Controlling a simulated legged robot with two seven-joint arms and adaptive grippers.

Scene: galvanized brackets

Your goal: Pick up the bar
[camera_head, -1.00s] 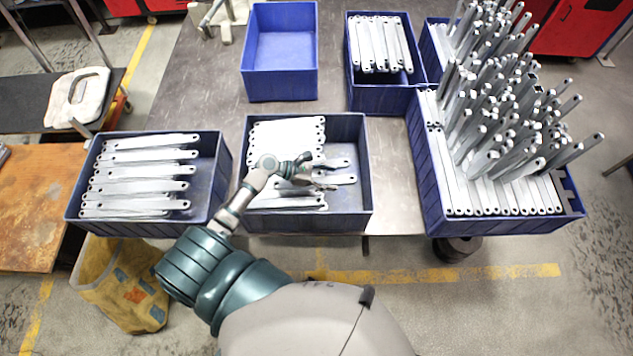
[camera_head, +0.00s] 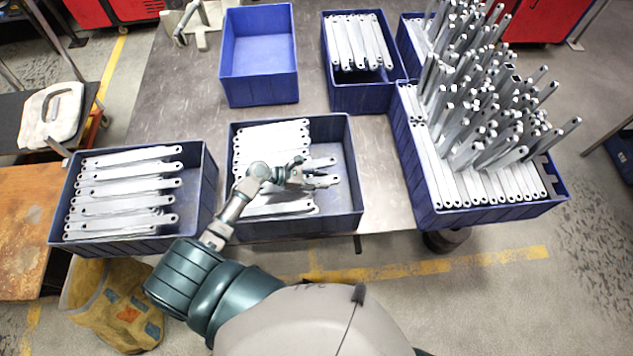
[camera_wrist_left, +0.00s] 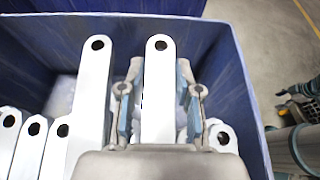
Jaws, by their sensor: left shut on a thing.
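My left gripper (camera_head: 306,178) reaches into the middle blue bin (camera_head: 357,190), low over its right-hand part. In the left wrist view the left gripper (camera_wrist_left: 160,98) has its two fingers on either side of a pale grey bar (camera_wrist_left: 158,65) with a round hole at its end, and is shut on it. The bar's far end points at the bin wall; its near part is hidden by the gripper. More bars (camera_head: 272,135) lie side by side in this bin, and a neighbouring bar (camera_wrist_left: 93,85) lies just left of the held one. My right gripper is not in view.
A bin of bars (camera_head: 208,190) stands on the left. An empty blue bin (camera_head: 260,55) and a bin with bars (camera_head: 362,97) are behind. A large bin (camera_head: 480,215) on the right holds many upright bars. The grey table (camera_head: 385,165) is bare between the bins.

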